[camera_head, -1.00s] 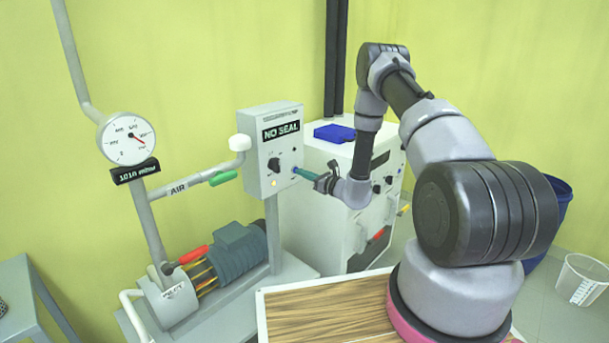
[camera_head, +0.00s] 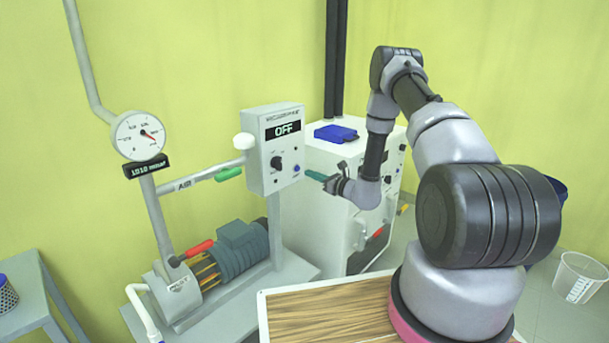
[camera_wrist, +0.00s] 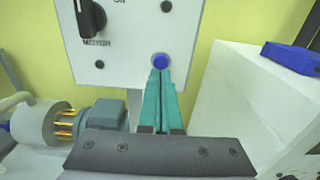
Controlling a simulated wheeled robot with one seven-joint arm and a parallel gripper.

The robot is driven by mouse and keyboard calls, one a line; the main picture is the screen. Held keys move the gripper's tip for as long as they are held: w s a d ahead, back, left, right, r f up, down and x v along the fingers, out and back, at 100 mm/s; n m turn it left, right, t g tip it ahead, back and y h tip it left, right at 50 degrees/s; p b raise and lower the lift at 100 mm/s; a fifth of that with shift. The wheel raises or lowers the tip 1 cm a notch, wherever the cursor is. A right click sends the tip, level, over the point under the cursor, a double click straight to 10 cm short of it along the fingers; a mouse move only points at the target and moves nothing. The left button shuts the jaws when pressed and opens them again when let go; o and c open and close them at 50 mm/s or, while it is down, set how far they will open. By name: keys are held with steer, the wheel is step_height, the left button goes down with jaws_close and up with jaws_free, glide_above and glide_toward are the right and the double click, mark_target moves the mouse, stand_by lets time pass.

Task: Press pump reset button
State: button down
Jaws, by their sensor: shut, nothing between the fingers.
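The pump control box (camera_head: 257,163) is a grey box on a post, with a display (camera_head: 283,130) that reads OFF. A black MOTOR knob (camera_head: 276,163) sits on its front, and the blue button (camera_head: 296,169) is to the knob's right. In the wrist view the blue button (camera_wrist: 161,61) shows just beyond the fingertips, with the knob (camera_wrist: 92,17) at upper left. My gripper (camera_head: 308,173) has teal fingers, shut and empty, and points at the button. In the head view a small gap shows between the tips and the box face.
A gauge (camera_head: 139,135) with a 1010 mbar readout stands left of the box. A white cabinet (camera_head: 325,212) with a blue item (camera_head: 336,133) on top stands behind my gripper.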

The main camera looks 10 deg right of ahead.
steer(key=v, duration=0.8)
steer(key=shift+s+d, duration=0.15)
steer(key=shift+d, duration=0.25)
steer(key=shift+f, duration=0.15)
steer(key=s+a+r+n+g+y, duration=0.25)
steer(key=a+r+n+g, duration=0.2)
steer(key=r, duration=0.55)
steer(key=s+a+r+n+g+y, duration=0.2)
steer(key=s+a+r+n+g, duration=0.3)
steer(key=r, duration=0.4)
steer(key=s+a+r+n+g+h, duration=0.3)
steer(key=s+r+n+g, duration=0.1)
steer(key=s+r+n, duration=0.5)
steer(key=s+d+r+n+t+h, duration=0.3)
steer(key=s+d+r+h, duration=0.2)
steer(key=s, duration=0.3)
steer(key=s+d+r+n+t+h, duration=0.3)
steer(key=s+d+r+h, duration=0.2)
steer(key=s, duration=0.4)
steer(key=shift+r, duration=0.65)
